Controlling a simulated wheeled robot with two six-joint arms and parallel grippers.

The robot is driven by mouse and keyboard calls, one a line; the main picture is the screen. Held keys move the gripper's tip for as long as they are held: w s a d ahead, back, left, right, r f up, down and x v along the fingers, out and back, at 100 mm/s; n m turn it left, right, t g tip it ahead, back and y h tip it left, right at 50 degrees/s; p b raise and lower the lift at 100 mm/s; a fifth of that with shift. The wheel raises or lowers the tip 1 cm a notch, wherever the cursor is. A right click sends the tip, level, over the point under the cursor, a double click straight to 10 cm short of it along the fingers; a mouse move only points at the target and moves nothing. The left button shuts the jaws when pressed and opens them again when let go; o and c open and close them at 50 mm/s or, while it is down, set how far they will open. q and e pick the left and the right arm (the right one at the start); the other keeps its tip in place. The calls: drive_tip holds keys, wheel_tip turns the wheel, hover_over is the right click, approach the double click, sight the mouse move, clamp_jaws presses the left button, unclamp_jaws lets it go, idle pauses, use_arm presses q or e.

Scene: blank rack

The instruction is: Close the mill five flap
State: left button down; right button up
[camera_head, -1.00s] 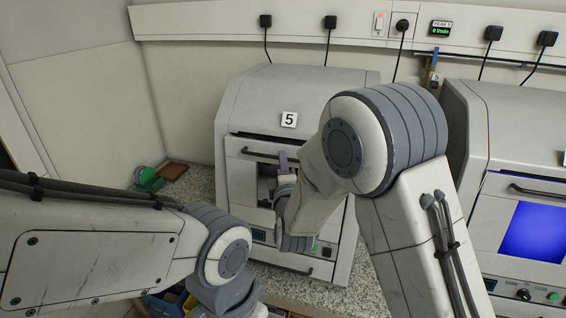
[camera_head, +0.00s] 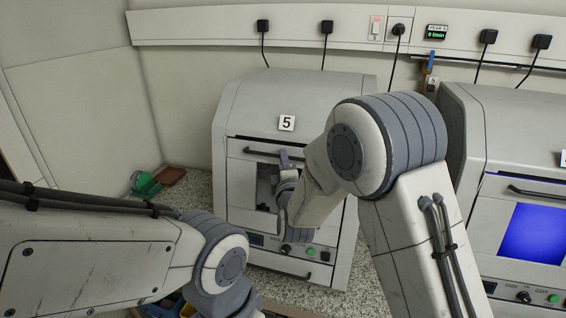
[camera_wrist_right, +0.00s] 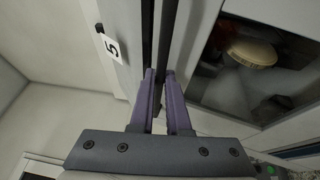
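Mill five (camera_head: 330,90), a pale grey machine with a "5" label (camera_head: 287,123), stands in the middle of the head view. Its flap (camera_head: 234,180) is on the front, with a dark slot above it and a dark bar handle (camera_head: 258,152) across its top. The flap's dark window is partly hidden by my right wrist. My right gripper (camera_head: 284,156) is at the handle. In the right wrist view, its purple fingers (camera_wrist_right: 160,75) lie either side of the dark handle (camera_wrist_right: 167,35), with little gap. My left gripper is out of sight below the left arm.
A second mill with a blue screen (camera_head: 535,232) stands at the right. A green object (camera_head: 146,183) and a brown block (camera_head: 172,175) lie on the speckled counter (camera_head: 195,188) left of mill five. A rail with plugs (camera_head: 327,27) runs along the wall.

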drive_tip(key=o, duration=0.4)
drive_tip(key=shift+w, duration=0.1)
drive_tip(key=shift+c, duration=0.2)
drive_tip(key=shift+r, duration=0.1)
drive_tip(key=s+b, duration=0.4)
drive_tip(key=s, duration=0.6)
drive_tip(key=shift+s+d+f, duration=0.25)
drive_tip(key=shift+d+f, duration=0.15)
drive_tip(key=shift+d, duration=0.05)
